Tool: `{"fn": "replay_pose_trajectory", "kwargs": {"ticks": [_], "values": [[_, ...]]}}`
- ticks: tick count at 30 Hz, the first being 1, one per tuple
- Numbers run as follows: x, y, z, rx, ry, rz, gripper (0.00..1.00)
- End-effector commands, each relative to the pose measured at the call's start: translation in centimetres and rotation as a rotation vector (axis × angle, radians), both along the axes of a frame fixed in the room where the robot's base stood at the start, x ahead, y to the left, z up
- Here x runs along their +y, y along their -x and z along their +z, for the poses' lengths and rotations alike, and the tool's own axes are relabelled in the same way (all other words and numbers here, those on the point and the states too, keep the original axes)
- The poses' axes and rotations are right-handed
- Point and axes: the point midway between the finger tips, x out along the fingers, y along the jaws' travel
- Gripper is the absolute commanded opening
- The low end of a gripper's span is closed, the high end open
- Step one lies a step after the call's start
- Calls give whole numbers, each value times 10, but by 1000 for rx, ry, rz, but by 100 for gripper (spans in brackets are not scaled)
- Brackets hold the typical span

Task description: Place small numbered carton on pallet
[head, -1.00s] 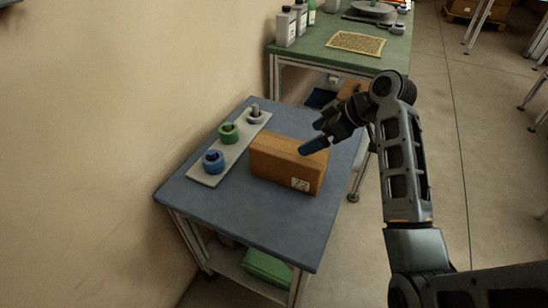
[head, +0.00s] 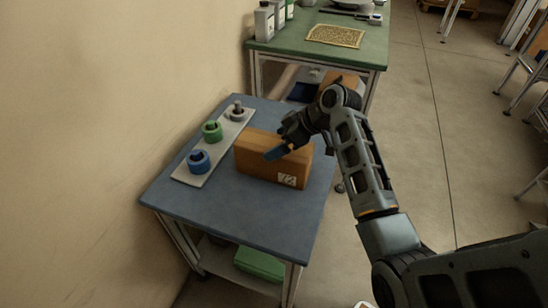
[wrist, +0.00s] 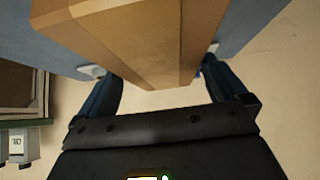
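The numbered carton (head: 258,168), a brown box with a white label reading about 12, lies on the blue table (head: 250,225). My gripper (head: 283,147) is over the carton's top; one blue finger shows against it and the other is hidden. In the wrist view, the two fingers of my gripper (wrist: 158,78) are spread, with the carton (wrist: 135,40) reaching in between them. Gaps show beside the carton, so the gripper is not closed on it. A wooden pallet-like base (head: 432,5) is partly visible at the top right edge.
A pale tray (head: 187,176) holds blue (head: 199,162), green (head: 211,131) and grey (head: 237,113) reels left of the carton. A green table (head: 360,55) with bottles stands behind. The wall is at left. Open floor (head: 425,150) lies at right.

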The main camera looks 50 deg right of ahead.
Motion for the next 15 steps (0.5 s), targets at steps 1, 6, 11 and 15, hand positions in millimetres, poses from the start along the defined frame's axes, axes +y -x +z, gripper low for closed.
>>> {"fn": "replay_pose_trajectory", "kwargs": {"ticks": [1,6,11,15], "values": [[0,0,0,0,0,0,95],[0,0,0,0,0,0,79],[0,0,0,0,-1,-1,64],[0,0,0,0,-1,-1,50]]}}
